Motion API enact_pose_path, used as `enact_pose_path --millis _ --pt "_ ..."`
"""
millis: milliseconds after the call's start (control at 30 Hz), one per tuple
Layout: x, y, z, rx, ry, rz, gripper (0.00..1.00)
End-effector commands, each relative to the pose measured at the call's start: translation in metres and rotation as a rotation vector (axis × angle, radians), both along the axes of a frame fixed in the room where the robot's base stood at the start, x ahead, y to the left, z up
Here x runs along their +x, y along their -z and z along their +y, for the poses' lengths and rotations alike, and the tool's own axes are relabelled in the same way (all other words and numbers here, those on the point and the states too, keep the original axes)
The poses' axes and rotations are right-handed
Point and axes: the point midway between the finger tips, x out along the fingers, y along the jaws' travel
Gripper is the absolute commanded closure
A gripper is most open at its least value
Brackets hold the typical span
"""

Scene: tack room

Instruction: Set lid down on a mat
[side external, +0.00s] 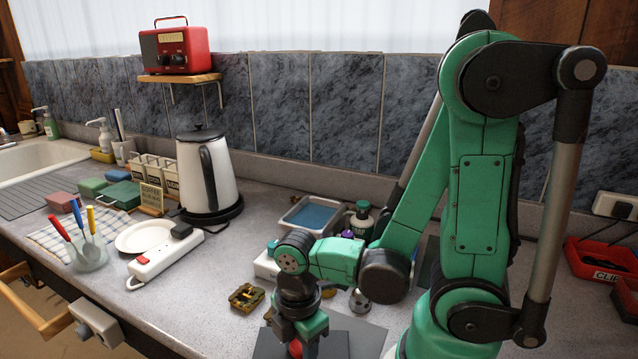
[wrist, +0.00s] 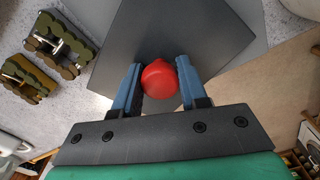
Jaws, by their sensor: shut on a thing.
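The lid is a dark grey square plate (wrist: 192,38) with a round red knob (wrist: 160,80) in the wrist view. My gripper (wrist: 158,88) has its blue fingers on either side of the knob and is shut on it. In the side external view my gripper (side external: 297,342) points down at the front edge of the counter, with the dark lid (side external: 268,346) under it. A lighter grey mat (side external: 368,338) lies under and to the right of the lid; part of it shows in the wrist view (wrist: 258,22). I cannot tell whether the lid touches the mat.
Brass-coloured blocks (side external: 246,297) lie just left of my gripper, also in the wrist view (wrist: 62,42). Behind are a blue-lined tray (side external: 311,216) and a green bottle (side external: 361,219). A power strip (side external: 165,257) and a kettle (side external: 208,175) stand further left.

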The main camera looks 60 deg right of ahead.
Motion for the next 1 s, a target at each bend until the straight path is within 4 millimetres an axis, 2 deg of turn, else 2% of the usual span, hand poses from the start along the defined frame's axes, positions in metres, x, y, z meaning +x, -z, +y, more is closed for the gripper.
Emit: enact_pose_path --millis 200,233,300,333,733,1000 --pt "0.000 0.000 0.000 0.000 0.000 0.000 1.00" --pt "0.000 0.000 0.000 0.000 0.000 0.000 0.54" --pt "0.000 0.000 0.000 0.000 0.000 0.000 0.34" --pt "0.000 0.000 0.000 0.000 0.000 0.000 0.31" --pt "0.000 -0.002 0.000 0.000 0.000 0.000 0.31" --pt "0.001 -0.019 0.000 0.000 0.000 0.000 0.31"
